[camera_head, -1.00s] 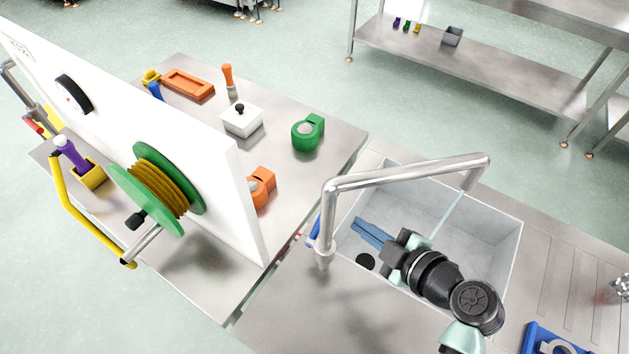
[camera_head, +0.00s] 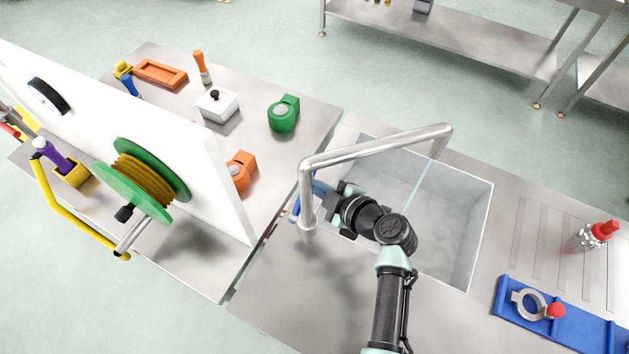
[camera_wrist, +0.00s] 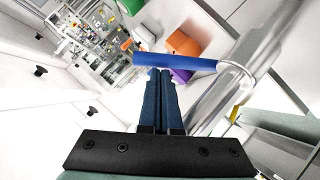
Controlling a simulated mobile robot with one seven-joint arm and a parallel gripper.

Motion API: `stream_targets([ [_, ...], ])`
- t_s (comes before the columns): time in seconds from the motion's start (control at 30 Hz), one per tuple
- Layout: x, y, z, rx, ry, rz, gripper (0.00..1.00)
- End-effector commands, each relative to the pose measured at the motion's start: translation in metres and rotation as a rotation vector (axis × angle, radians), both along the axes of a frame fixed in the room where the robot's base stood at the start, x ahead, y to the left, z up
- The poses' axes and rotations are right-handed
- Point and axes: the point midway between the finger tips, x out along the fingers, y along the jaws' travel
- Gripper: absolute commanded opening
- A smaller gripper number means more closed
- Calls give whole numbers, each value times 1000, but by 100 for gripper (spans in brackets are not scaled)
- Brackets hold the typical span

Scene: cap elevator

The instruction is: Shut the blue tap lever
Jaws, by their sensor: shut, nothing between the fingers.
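The steel tap (camera_head: 375,148) arches over the sink, and a thin pale-blue stream (camera_head: 433,178) hangs below its spout. The blue tap lever (camera_head: 295,211) shows at the left of the tap's upright in the head view. In the wrist view the blue lever (camera_wrist: 175,62) sticks out sideways from the steel pipe. My gripper (camera_head: 321,187) is shut and empty, its blue fingers partly behind the tap's upright. In the wrist view my gripper's fingertips (camera_wrist: 160,71) are right by the lever; I cannot tell whether they touch it.
The sink (camera_head: 455,225) lies under my arm. A white panel with a green reel (camera_head: 142,182) stands on the bench at left, near an orange block (camera_head: 241,170) and a green block (camera_head: 284,114). A blue holder (camera_head: 575,325) and red-topped bottle (camera_head: 600,234) are at right.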

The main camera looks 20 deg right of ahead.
Motion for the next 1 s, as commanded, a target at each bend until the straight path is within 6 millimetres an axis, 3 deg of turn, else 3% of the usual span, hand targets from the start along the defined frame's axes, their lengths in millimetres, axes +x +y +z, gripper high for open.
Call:
stream_targets([
  [1.0, 8, -9, -10, 100, 78, 0, 0],
])
